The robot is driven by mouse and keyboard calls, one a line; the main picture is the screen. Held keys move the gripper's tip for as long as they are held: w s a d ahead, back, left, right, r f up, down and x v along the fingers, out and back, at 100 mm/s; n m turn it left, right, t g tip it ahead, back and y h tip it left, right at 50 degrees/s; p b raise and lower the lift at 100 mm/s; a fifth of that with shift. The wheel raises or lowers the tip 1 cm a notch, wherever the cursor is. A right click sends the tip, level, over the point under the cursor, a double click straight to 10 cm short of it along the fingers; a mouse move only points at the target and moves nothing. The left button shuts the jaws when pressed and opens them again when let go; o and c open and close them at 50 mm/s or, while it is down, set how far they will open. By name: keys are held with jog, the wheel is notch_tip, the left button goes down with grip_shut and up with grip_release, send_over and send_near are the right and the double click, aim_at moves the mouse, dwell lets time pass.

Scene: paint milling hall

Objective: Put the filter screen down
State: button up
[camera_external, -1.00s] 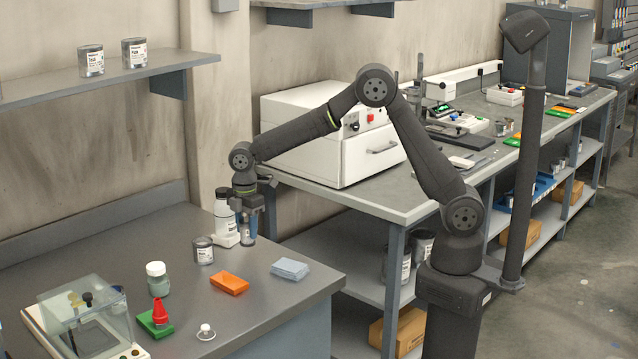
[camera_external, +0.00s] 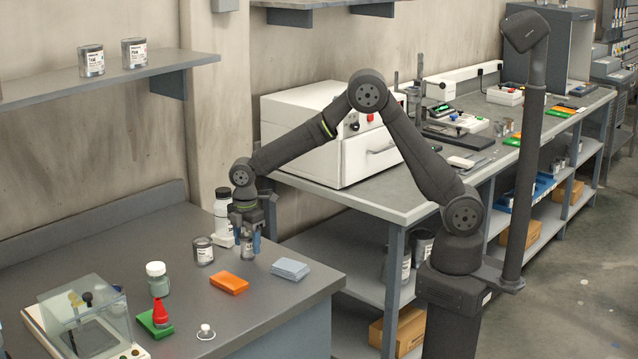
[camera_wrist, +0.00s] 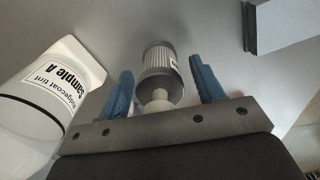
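A small grey cylinder with a ribbed or mesh side and a pale knob (camera_wrist: 160,70), which looks like the filter screen, sits between the two blue fingers of my gripper (camera_wrist: 160,66) in the wrist view. The knob end faces the camera. A narrow gap shows between the cylinder and each finger, so the gripper looks open around it.
A white bottle labelled Sample A (camera_wrist: 35,100) is close on the left; it also shows in the external view (camera_external: 222,215). A small tin (camera_external: 203,251), orange block (camera_external: 229,283) and grey-blue block (camera_external: 290,269) stand nearby.

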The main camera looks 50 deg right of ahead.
jog(key=shift+r, duration=0.1)
notch_tip(320, 180, up, 12)
jog(key=shift+r, duration=0.1)
dwell(0.4)
jog(key=shift+f, duration=4.15)
